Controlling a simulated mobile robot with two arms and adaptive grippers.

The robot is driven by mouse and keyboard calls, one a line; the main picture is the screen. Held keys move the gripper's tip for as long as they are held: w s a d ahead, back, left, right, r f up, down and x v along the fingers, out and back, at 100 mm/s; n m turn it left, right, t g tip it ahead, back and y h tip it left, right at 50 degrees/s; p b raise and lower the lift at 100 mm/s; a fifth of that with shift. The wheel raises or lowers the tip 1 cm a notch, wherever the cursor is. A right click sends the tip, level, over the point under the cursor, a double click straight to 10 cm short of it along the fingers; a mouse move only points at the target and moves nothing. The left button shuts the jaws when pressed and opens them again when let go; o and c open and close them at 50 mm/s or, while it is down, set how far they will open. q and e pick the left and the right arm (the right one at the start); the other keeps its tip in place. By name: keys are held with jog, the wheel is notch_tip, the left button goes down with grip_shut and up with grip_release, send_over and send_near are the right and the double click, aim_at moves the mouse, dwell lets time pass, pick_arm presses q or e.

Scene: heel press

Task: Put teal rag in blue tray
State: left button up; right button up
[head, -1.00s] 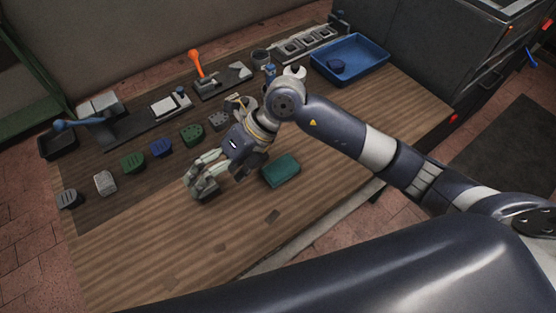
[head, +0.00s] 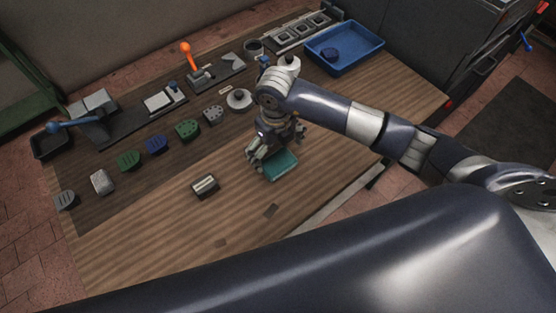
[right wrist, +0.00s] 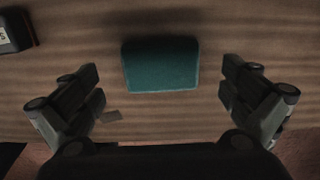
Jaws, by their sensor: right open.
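The teal rag (head: 281,166) is a folded rectangular block lying on the wooden table. In the right wrist view the rag (right wrist: 160,65) lies ahead of and between the spread fingers. My right gripper (head: 262,168) is open and above the rag's left end in the head view; it also shows in the right wrist view (right wrist: 163,98), empty and apart from the rag. My left gripper is not in view.
A dark block with a light top (head: 204,186) lies left of the rag. Several coloured pieces, such as a green one (head: 187,130), line the dark mat. An orange-handled lever press (head: 190,62) stands behind. The table's front is mostly clear.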

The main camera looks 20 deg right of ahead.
aim_at(277, 159)
jog(key=shift+s+f+p, duration=0.1)
jog(key=shift+f+p, duration=0.4)
jog(key=shift+f, duration=1.55)
jog(key=c, duration=1)
jog(key=shift+r, duration=0.1)
